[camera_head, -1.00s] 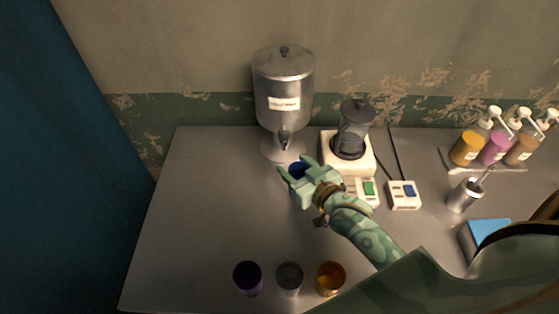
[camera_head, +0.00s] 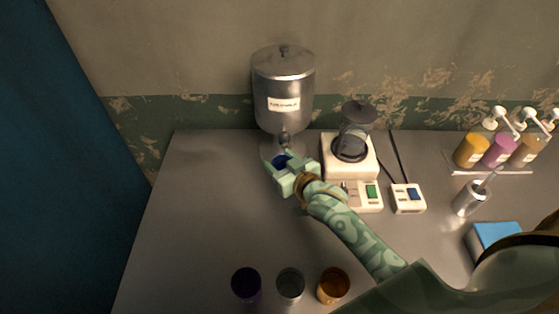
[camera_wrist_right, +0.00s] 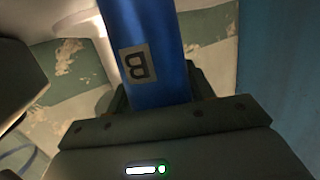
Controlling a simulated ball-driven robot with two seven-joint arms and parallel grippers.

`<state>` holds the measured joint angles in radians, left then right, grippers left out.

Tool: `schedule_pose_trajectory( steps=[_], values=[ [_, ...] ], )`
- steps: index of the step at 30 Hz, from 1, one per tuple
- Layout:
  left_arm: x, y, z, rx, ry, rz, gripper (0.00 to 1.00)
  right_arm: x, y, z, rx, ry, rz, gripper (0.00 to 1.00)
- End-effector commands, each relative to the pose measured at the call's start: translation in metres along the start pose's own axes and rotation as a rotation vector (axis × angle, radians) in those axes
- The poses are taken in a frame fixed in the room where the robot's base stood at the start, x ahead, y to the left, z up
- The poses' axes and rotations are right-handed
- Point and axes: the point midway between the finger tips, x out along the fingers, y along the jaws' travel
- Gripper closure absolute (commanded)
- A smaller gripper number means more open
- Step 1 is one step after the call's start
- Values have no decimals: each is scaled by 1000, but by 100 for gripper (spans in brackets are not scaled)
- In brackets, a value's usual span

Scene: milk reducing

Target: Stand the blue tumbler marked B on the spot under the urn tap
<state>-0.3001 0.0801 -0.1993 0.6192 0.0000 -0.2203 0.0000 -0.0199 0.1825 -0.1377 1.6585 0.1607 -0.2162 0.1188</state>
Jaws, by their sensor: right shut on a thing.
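The blue tumbler (camera_head: 283,162) is held in my right gripper (camera_head: 275,160), close in front of the urn (camera_head: 284,90). In the right wrist view the blue tumbler (camera_wrist_right: 150,50) shows its B label, between the fingers. The urn tap (camera_head: 284,139) is just behind and above the tumbler. The urn's round base (camera_head: 268,146) is partly hidden by the gripper and tumbler, so I cannot tell whether the tumbler touches the spot. My left gripper is not in view.
A blender (camera_head: 352,140) on a white base stands right of the urn, with a switch box (camera_head: 407,198) beside it. Purple (camera_head: 246,284), clear (camera_head: 290,285) and amber (camera_head: 333,285) tumblers stand at the front. The table's left is clear.

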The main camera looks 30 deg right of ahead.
Motion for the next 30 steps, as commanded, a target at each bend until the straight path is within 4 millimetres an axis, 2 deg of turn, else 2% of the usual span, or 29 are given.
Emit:
schedule_pose_trajectory(
  steps=[2, 3, 5, 6, 15, 17, 30],
  values=[
    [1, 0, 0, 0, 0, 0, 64, 0, 0, 2, 0, 0, 0, 70],
    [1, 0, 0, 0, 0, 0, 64, 0, 0, 3, 0, -1, 0, 44],
    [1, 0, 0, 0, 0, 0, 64, 0, 0, 3, 0, 0, 0, 28],
    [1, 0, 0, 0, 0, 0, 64, 0, 0, 3, 0, 0, 0, 25],
    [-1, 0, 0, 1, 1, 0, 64, 0, 0, -1, 0, 0, 0, 25],
    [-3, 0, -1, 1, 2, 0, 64, -6, 0, 0, 0, -2, 0, 25],
    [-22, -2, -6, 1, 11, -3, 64, -101, 0, -1, 0, -3, 0, 25]
  ],
)
